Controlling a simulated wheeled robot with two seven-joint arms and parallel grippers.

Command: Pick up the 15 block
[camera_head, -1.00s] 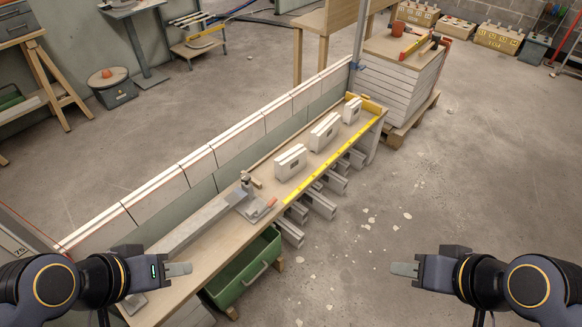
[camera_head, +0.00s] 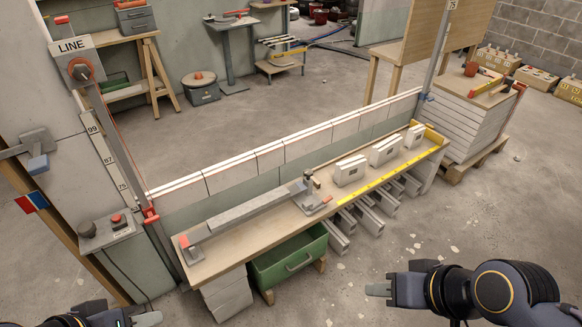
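Three pale blocks with dark label patches stand apart in a row on the wooden bench: a left block (camera_head: 350,170), a middle block (camera_head: 385,150) and a smaller right block (camera_head: 414,136). Their labels are too small to read, so I cannot tell which is the 15 block. My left gripper (camera_head: 149,319) is at the bottom left edge, partly cut off, in front of the bench and far from the blocks. My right gripper (camera_head: 378,289) is over the floor at the lower right, below and apart from the blocks. Whether either gripper is open does not show.
The bench (camera_head: 245,245) has a yellow measuring strip (camera_head: 385,180), a grey metal bar (camera_head: 250,208) and a low block wall (camera_head: 270,158) behind it. A LINE post (camera_head: 75,50) and control box (camera_head: 112,232) stand left.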

